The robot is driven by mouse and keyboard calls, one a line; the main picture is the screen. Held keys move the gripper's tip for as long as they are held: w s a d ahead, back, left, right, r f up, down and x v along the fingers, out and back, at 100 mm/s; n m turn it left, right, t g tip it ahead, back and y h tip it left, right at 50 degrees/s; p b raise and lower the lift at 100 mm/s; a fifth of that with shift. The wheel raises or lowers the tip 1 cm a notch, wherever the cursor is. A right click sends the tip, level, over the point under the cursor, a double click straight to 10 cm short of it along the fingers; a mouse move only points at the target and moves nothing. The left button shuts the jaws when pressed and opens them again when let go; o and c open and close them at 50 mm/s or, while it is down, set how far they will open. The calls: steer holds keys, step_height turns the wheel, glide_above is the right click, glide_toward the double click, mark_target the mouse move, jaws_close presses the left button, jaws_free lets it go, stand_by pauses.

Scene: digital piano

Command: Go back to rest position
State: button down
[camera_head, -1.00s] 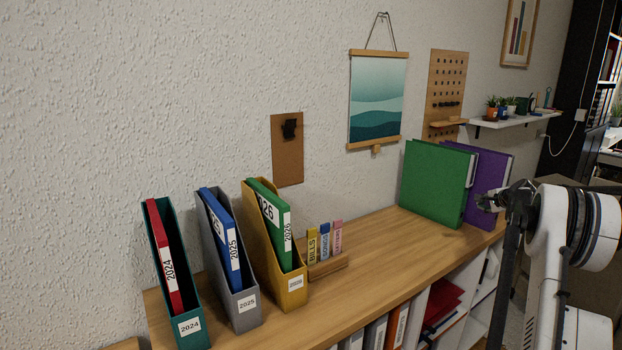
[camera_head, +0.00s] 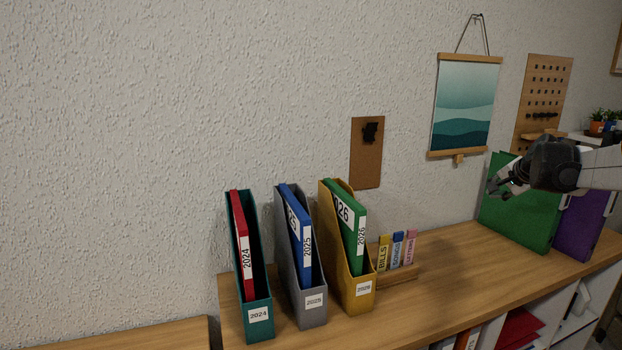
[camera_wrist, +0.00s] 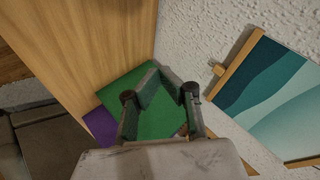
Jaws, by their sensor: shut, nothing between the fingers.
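My gripper (camera_head: 500,186) is at the right of the head view, in front of the large green binder (camera_head: 520,212) that stands on the shelf top against the wall. The gripper is shut and empty, and covers part of the binder. A purple binder (camera_head: 580,225) stands beside the green one, partly hidden by my arm. In the wrist view the gripper fingers (camera_wrist: 160,98) show over the green binder (camera_wrist: 150,115), with a bit of the purple binder (camera_wrist: 100,127) to the left. I cannot tell how far the fingers are from the binder.
Teal (camera_head: 263,325), grey (camera_head: 312,318) and yellow (camera_head: 357,300) magazine files stand on the wooden shelf top (camera_head: 450,262), holding red, blue and green binders. A small rack of labelled booklets (camera_head: 398,250) is beside them. A wave picture (camera_head: 465,105) hangs on the wall.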

steer(key=s+a+r+n, duration=0.1)
steer(key=s+a+n, duration=0.1)
steer(key=s+a, duration=0.55)
steer(key=s+a+n+g+y, duration=0.1)
steer(key=s+a+n, duration=0.25)
steer(key=a, duration=0.75)
steer(key=s+a+r+n, duration=0.1)
steer(key=s+a, duration=0.6)
steer(key=a, duration=0.3)
steer(key=s+a+f+n, duration=0.3)
steer(key=s+a+f, duration=0.2)
steer(key=s, duration=0.5)
steer(key=s+a+f+n+g, duration=0.1)
steer(key=s+a+f+n, duration=0.2)
steer(key=s+a+f, duration=0.3)
steer(key=s, duration=0.5)
steer(key=shift+s+a+f+n+y, duration=0.15)
steer(key=shift+a+n+y, duration=0.1)
steer(key=shift+n+y, duration=0.1)
